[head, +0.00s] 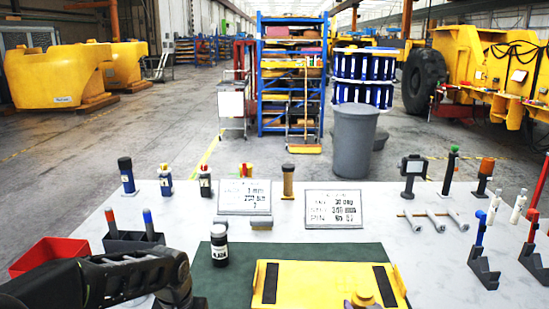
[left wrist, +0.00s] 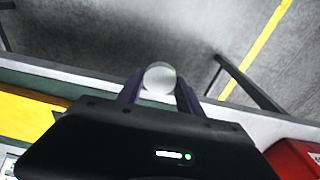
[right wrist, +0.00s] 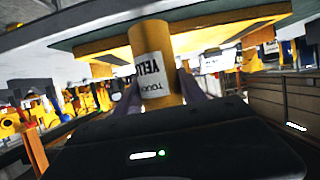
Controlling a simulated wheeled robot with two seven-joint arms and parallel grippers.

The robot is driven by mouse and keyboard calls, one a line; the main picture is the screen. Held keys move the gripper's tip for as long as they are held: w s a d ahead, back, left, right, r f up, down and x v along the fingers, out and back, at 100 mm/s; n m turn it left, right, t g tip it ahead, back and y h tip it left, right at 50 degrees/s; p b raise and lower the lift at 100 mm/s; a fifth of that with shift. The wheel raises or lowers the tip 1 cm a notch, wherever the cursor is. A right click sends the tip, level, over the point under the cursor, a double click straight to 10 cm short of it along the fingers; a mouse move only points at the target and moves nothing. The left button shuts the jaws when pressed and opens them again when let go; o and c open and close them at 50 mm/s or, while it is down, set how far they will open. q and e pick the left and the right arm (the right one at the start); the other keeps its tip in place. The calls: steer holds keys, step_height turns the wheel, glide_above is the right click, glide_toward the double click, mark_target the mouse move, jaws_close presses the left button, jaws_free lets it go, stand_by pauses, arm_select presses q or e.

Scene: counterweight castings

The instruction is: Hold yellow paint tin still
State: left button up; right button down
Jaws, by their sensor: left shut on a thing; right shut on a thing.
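The yellow paint tin (right wrist: 154,62) is a yellow cylinder with a white, black-lettered label, seen inverted in the right wrist view. My right gripper (right wrist: 157,88) is shut on it, one finger on each side. What looks like the tin's top shows at the bottom edge of the head view (head: 363,299), by the yellow plate (head: 320,283). In the left wrist view my left gripper (left wrist: 160,84) is shut on a pale, round-ended thing (left wrist: 160,77); I cannot tell what it is. My left arm crosses the lower left of the head view.
A dark jar (head: 219,246) stands on the green mat (head: 234,284) left of the plate. A red bin (head: 42,255) and a dark holder (head: 130,241) are at the left. Two sign plates, several bottles and tools line the back. Stands with tools are at the right.

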steer(key=shift+s+a, duration=0.1)
steer(key=shift+a, duration=0.25)
stand_by(0.3)
steer(key=shift+s+a+f+n+y, duration=0.1)
steer(key=shift+a+f+n+y, duration=0.05)
steer(key=shift+a+n+y, duration=0.25)
steer(key=shift+s+a+f+n+y, duration=0.1)
steer(key=shift+a+n+y, duration=0.15)
steer(key=shift+a, duration=0.2)
steer(key=s+a+f+n+g+y, duration=0.2)
steer(key=a+n+y, duration=0.3)
steer(key=a, duration=0.3)
steer(key=s+a+f+n+g+y, duration=0.2)
steer(key=a+n+g+y, duration=0.3)
steer(key=a, duration=0.3)
steer(key=shift+a+f+n+y, duration=0.2)
steer(key=shift+n+y, duration=0.25)
steer(key=shift+n, duration=0.2)
arm_select(q)
steer(key=d+r+m, duration=0.4)
steer(key=d+r, duration=0.3)
steer(key=d, duration=0.3)
steer(key=d+r+m+h, duration=0.1)
steer(key=d+r+m, duration=0.4)
steer(key=d+r, duration=0.3)
steer(key=d, duration=0.3)
steer(key=shift+s+d, duration=0.2)
steer(key=shift+s, duration=0.1)
